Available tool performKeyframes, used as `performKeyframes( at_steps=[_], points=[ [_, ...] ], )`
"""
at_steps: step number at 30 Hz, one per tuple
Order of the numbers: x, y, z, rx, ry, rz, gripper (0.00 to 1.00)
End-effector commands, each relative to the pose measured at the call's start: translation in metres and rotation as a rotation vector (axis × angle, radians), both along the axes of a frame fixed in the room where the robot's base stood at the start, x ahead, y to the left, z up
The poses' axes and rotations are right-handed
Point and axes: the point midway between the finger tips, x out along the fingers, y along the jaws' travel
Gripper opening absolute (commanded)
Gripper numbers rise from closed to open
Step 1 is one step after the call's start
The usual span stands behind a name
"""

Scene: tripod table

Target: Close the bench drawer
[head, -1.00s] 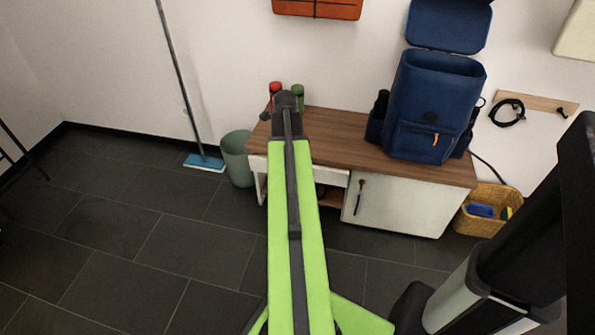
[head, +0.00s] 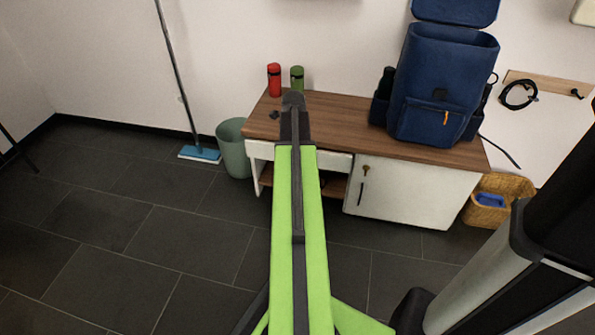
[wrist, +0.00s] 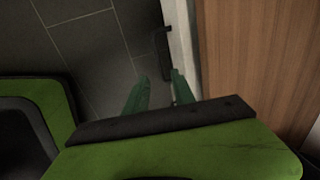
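The bench (head: 345,122) has a wooden top, which also shows in the wrist view (wrist: 260,60). The white drawer front (head: 337,162) is under the top at the left, above an open shelf. My arm hides its middle in the head view. In the wrist view the white front (wrist: 183,35) runs beside the wooden edge and carries a dark handle (wrist: 162,50). How far the drawer stands out cannot be told. My gripper (wrist: 160,84) is open, its two green fingers apart and empty, near the handle's lower end. Contact cannot be told. The fingers are hidden in the head view.
A blue backpack (head: 440,90), a red bottle (head: 274,80) and a green bottle (head: 297,78) stand on the bench. A white cabinet door (head: 415,195) is at right. A bin (head: 234,150) and mop (head: 200,154) stand left; a basket (head: 488,208) stands right.

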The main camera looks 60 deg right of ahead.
Motion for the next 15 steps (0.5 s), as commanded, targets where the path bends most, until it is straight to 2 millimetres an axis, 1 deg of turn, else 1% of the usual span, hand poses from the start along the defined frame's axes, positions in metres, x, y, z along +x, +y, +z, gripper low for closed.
performKeyframes(
  at_steps=[1, 3, 6, 9, 15],
  points=[
    [0.001, -0.003, -0.022, 0.0, 0.0, 0.0, 0.31],
    [0.002, -0.005, -0.036, 0.0, 0.0, 0.0, 0.31],
    [0.003, -0.008, -0.05, 0.0, 0.0, 0.001, 0.31],
    [0.004, -0.01, -0.056, 0.0, 0.0, 0.001, 0.31],
    [0.004, -0.01, -0.054, 0.0, 0.0, 0.001, 0.31]
  ],
)
